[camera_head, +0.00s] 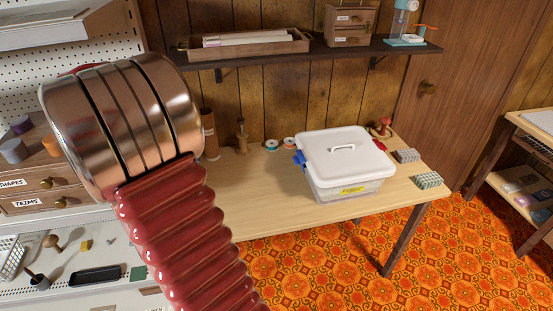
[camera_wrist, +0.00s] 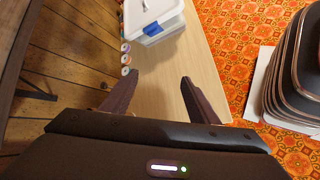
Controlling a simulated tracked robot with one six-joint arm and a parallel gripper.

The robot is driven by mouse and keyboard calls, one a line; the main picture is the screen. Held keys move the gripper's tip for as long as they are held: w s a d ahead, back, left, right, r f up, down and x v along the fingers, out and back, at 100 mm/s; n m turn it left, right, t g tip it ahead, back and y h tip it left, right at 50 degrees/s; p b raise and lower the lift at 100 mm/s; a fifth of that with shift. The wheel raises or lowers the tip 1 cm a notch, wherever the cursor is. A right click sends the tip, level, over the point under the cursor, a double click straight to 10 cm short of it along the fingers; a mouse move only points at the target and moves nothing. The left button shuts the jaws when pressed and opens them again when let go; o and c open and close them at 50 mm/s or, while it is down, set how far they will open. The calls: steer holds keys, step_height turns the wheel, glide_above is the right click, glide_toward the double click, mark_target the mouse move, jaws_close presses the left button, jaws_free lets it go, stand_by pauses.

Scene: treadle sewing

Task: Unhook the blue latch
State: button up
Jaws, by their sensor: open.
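A white plastic box (camera_head: 325,181) with a white lid (camera_head: 345,150) and a grey-white handle on top stands on the wooden table (camera_head: 265,212). A blue latch (camera_head: 299,159) sits at the left end of the box, just under the lid rim. In the wrist view the latch (camera_wrist: 151,29) shows on the near side of the box, near the top edge. My gripper (camera_wrist: 160,77) is open and empty, its fingers pointing toward the box. The latch lies beyond the fingertips, apart from them. Whether the latch is hooked is too small to tell. The gripper is out of the head view.
Several thread spools (camera_wrist: 125,60) stand left of the box in the wrist view. Grey blocks (camera_head: 428,180) and a red pincushion-like item (camera_head: 384,126) are right of and behind it. A dark shelf (camera_head: 300,53) hangs above. Bare tabletop lies before the latch.

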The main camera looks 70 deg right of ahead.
mark_target(300, 162)
steer(key=s+d+f+g, duration=0.3)
steer(key=d, duration=0.5)
steer(key=s+d+f+g, duration=0.3)
steer(key=d, duration=0.6)
step_height(300, 162, down, 15)
steer(key=s+n+g+h, duration=0.1)
steer(key=s+n+g, duration=0.2)
steer(key=n, duration=0.2)
steer(key=shift+n, duration=0.4)
steer(key=shift+r, duration=0.1)
steer(key=x, duration=1.3)
steer(key=shift+s+d, duration=0.2)
steer(key=shift+s, duration=0.05)
steer(key=shift+r, duration=0.1)
steer(key=c, duration=1.1)
